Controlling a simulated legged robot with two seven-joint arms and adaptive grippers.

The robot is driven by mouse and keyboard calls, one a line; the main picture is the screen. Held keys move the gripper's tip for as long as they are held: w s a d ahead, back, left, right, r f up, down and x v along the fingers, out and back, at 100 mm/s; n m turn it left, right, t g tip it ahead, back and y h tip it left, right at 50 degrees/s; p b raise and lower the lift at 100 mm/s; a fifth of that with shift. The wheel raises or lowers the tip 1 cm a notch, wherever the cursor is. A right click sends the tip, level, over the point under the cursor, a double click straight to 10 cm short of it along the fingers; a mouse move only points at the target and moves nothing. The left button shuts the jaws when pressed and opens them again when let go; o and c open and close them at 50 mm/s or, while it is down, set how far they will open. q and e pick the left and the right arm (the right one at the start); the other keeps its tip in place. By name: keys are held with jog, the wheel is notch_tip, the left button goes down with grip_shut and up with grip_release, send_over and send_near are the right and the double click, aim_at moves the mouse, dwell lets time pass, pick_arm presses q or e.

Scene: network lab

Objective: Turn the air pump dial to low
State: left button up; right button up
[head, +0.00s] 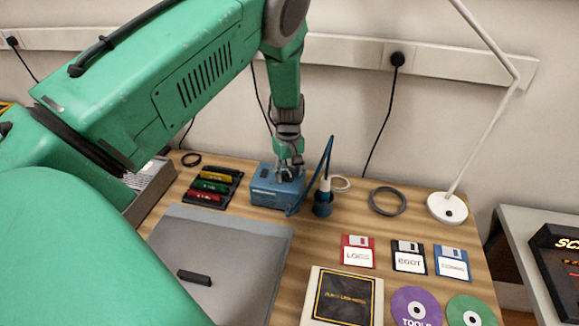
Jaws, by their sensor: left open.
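The air pump looks to be the small blue box (276,188) at the back middle of the table. My left gripper (290,172) comes down from above and is at the top of the box, with its open fingers over or against it. The dial is hidden behind the gripper or too small to make out, so its setting cannot be read. A blue tool with a thin arm stands in a dark blue holder (323,203) just right of the box. My right gripper is not in the view.
A tray of coloured markers (214,187) lies left of the box. A grey mat (225,250) with a black bar (195,278) is in front. Cable coil (387,201), lamp base (447,208), floppy disks (408,257) and discs (416,307) fill the right side.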

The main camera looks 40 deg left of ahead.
pick_arm(q)
notch_tip(320, 180, up, 12)
jog(key=shift+f, duration=0.15)
jog(key=shift+w, duration=0.1)
dwell(0.5)
